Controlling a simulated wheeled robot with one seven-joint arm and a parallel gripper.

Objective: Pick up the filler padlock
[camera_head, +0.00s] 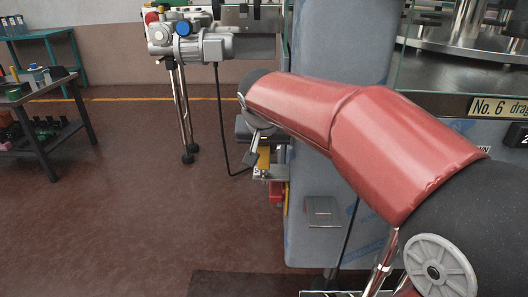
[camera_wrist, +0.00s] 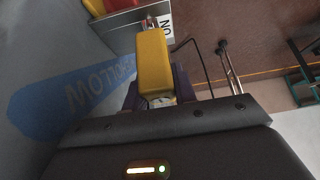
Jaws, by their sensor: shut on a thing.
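The yellow padlock (camera_wrist: 153,60) fills the upper middle of the wrist view, with a shiny metal part at its far end. In the head view it is a small yellow block (camera_head: 264,158) beside the grey filler column (camera_head: 340,70). My gripper (camera_wrist: 158,98) is shut on the padlock's near end, and its fingertips are mostly hidden behind the padlock and my wrist housing. In the head view my gripper (camera_head: 262,150) is small and partly hidden by my red-covered arm. I cannot tell whether the padlock is still touching its mount.
A light plate with dark letters (camera_wrist: 160,28) lies just beyond the padlock. A red part (camera_head: 276,193) sits just below it. A black cable (camera_head: 222,130) hangs to the left. A dark bench (camera_head: 40,125) stands far left, with open floor (camera_head: 130,200) between.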

